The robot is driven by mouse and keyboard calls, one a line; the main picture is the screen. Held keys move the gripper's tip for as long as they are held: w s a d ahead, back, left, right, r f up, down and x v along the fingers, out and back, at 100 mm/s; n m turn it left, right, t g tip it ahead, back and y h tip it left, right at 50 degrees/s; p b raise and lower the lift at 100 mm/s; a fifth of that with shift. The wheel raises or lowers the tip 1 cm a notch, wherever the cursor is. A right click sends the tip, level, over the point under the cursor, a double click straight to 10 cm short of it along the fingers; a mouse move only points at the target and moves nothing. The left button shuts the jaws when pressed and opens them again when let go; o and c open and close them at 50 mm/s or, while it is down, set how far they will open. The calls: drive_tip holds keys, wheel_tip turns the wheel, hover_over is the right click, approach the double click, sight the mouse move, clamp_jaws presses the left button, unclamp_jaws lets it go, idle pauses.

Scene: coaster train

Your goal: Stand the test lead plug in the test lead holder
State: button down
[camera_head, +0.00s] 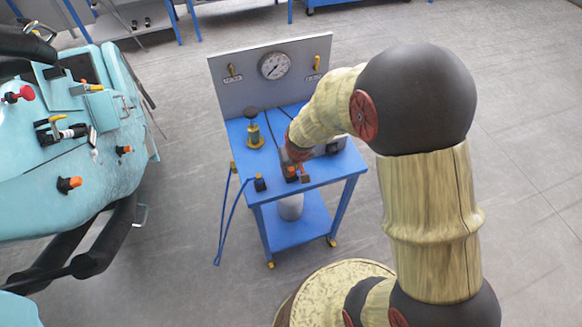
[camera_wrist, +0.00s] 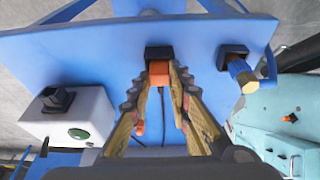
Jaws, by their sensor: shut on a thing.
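My gripper (camera_wrist: 160,82) is shut on the orange test lead plug (camera_wrist: 158,73), which sits between its fingertips in the wrist view. A black block (camera_wrist: 158,52), which looks like the test lead holder, lies directly beyond the plug near the blue table's edge. I cannot tell whether the plug is inside it or only in front of it. In the head view my gripper (camera_head: 292,158) is over the front of the blue table (camera_head: 325,176), with the orange plug (camera_head: 292,172) small at its tip. The arm hides part of this area.
A second black holder (camera_wrist: 233,50) with a blue hose end stands to the right in the wrist view. A white box (camera_wrist: 75,117) with a black knob and green button is at left. A gauge panel (camera_head: 240,88) stands at the table's back. The teal train (camera_head: 75,205) is at left.

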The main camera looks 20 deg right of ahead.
drive_tip(key=shift+f, duration=0.1)
drive_tip(key=c, duration=1.6)
unclamp_jaws()
drive_tip(key=v, duration=1.2)
drive_tip(key=shift+s, duration=0.1)
